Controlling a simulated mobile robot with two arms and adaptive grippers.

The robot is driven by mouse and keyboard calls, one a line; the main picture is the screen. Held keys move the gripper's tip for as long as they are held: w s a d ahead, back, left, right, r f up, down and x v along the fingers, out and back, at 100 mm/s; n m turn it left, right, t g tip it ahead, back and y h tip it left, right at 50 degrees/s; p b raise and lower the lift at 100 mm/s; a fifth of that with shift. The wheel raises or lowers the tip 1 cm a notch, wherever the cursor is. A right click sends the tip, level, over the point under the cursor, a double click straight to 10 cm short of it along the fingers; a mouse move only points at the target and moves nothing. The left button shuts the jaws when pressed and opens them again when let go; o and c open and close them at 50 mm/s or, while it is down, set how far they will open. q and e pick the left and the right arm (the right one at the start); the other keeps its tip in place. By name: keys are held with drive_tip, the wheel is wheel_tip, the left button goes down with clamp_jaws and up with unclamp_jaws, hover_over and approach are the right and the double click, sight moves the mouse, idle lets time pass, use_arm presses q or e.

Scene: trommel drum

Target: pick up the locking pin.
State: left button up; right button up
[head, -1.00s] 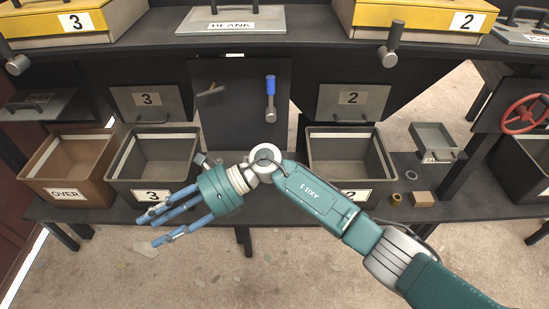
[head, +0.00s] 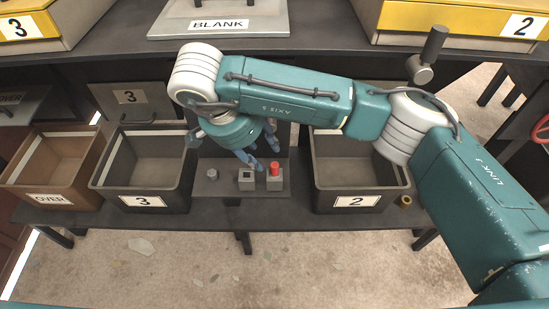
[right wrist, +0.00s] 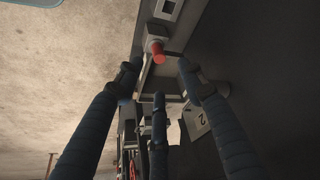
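A red-topped pin (head: 274,170), which I take to be the locking pin, stands upright in a small grey block (head: 275,184) on the shelf between bins 3 and 2. The right wrist view also shows its red end (right wrist: 157,50), just beyond the fingertips. My right gripper (head: 257,156) hangs above and slightly left of the pin, its blue fingers pointing down. In the right wrist view its fingers (right wrist: 160,80) are spread, with nothing between them. The pin looks apart from the fingers. My left gripper is not in view.
Left of the pin are a grey block with a dark opening (head: 246,181) and a grey knob (head: 212,173). Bin 3 (head: 147,203) and bin 2 (head: 362,202) stand either side. A BLANK plate (head: 220,28) lies on the upper shelf above my arm.

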sight(273, 165)
drive_tip(key=x, duration=0.2)
drive_tip(key=s+x, duration=0.1)
drive_tip(key=x, duration=0.1)
drive_tip(key=shift+d+f+p, duration=0.15)
drive_tip(key=shift+p, duration=0.25)
drive_tip(key=shift+w+f, duration=0.2)
drive_tip(key=shift+f, duration=0.05)
drive_tip(key=p+x, duration=0.1)
drive_tip(key=x, duration=0.1)
drive_tip(key=p+x, duration=0.1)
drive_tip(key=x, duration=0.1)
drive_tip(key=shift+w+d+f, duration=0.1)
drive_tip(key=shift+w+d, duration=0.05)
drive_tip(key=shift+w, duration=0.15)
drive_tip(key=shift+w+f, duration=0.1)
drive_tip(key=shift+f, duration=0.15)
drive_tip(key=shift+c, duration=0.5)
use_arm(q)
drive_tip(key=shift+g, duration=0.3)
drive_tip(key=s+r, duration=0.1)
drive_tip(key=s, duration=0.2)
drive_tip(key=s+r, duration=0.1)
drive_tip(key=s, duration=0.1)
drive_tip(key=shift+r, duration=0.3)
use_arm(e)
clamp_jaws()
